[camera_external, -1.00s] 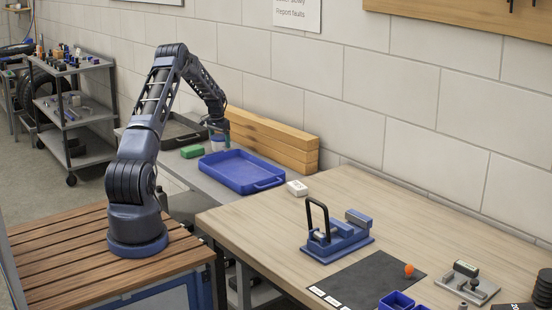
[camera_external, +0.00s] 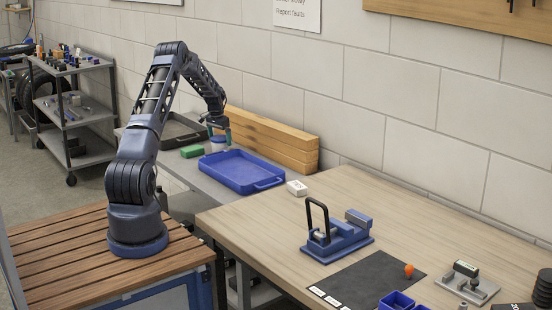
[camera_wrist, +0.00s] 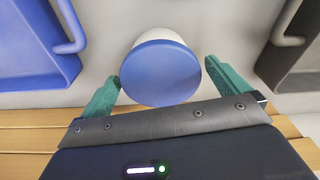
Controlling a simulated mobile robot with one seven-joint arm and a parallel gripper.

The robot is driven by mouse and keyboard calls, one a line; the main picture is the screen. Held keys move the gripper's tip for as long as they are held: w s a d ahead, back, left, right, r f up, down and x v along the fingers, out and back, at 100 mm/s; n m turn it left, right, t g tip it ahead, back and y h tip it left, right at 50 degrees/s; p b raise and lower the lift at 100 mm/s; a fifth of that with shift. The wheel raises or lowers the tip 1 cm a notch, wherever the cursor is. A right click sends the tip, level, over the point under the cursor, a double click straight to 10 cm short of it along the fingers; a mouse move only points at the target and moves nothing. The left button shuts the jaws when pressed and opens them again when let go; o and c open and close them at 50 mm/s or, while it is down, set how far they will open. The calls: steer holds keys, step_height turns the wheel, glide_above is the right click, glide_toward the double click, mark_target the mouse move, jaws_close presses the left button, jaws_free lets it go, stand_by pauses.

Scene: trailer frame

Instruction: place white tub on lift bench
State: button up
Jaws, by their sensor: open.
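The white tub with a blue lid (camera_wrist: 160,72) stands on the grey bench between the blue tray and the dark tray. It also shows, small and partly covered, in the external view (camera_external: 218,142). My gripper (camera_wrist: 162,82) is open, with its green fingers on either side of the tub. A gap shows between the right finger and the lid; the left fingertip is close to the lid, and I cannot tell whether it touches. In the external view my gripper (camera_external: 219,132) is low at the tub. I cannot tell which bench is the lift bench; a grey bench (camera_external: 205,183) and a wood-topped bench (camera_external: 270,225) show.
Stacked timbers (camera_external: 270,140) stand against the wall. The wood-topped bench holds a white box (camera_external: 297,188) and a blue fixture (camera_external: 340,238), with clear room around them.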

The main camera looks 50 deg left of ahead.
mark_target(218, 139)
step_height(218, 139, up, 10)
steer(key=s, duration=0.1)
steer(key=shift+s, duration=0.15)
steer(key=shift+d+r, duration=0.15)
steer(key=s+d+r, duration=0.2)
steer(key=d+r, duration=0.9)
steer(key=d, duration=0.2)
steer(key=s+d+r, duration=0.2)
steer(key=d+r, duration=0.9)
steer(key=d, duration=0.3)
steer(key=s+d+r+m+t, duration=0.1)
steer(key=s+d+r, duration=0.55)
steer(key=d, duration=0.45)
steer(key=s+d+r+t, duration=0.1)
steer(key=s+d+r, duration=0.1)
steer(key=s+d, duration=1.35)
steer(key=s+d+f, duration=0.2)
steer(key=s, duration=0.7)
steer(key=s+d+f+m+t, duration=0.1)
steer(key=s+d+f, duration=0.2)
steer(key=s, duration=0.6)
steer(key=shift+s, duration=0.2)
